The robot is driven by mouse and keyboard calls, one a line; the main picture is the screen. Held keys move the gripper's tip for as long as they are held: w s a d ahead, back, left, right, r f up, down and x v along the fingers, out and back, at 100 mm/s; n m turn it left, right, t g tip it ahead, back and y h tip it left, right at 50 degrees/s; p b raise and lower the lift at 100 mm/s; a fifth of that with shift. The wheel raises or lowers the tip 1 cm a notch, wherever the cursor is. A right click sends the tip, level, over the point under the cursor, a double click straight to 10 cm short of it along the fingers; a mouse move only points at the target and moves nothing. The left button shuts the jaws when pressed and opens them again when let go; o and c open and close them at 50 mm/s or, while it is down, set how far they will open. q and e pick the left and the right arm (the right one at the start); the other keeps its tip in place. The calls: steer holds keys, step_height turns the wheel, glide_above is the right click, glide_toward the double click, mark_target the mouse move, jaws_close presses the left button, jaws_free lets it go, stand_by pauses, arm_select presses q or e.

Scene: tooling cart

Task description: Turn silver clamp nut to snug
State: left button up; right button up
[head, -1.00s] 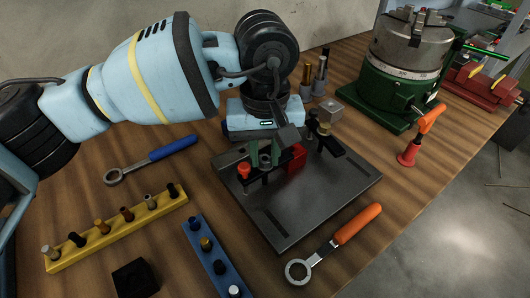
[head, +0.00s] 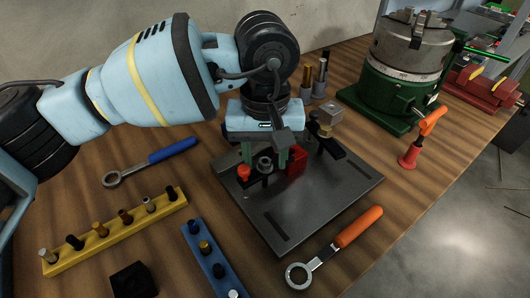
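The silver clamp nut (head: 265,164) sits on a dark clamp at the left rear of the grey fixture plate (head: 310,205), between a red-orange knob (head: 244,172) and a red block (head: 296,162). My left gripper (head: 264,158) points down over it from behind. Its two greenish fingers stand apart on either side of the nut, with visible gaps, so it looks open and holds nothing. A second clamp with a brass nut (head: 325,131) is at the plate's right rear. My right gripper is not in view.
An orange-handled ring wrench (head: 335,246) lies in front of the plate; a blue-handled one (head: 150,162) lies left. Yellow (head: 120,232) and blue (head: 213,265) peg racks stand front left. A green-based rotary chuck (head: 405,65) stands back right.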

mark_target(265, 161)
arm_select(q)
steer(key=shift+r, duration=3.95)
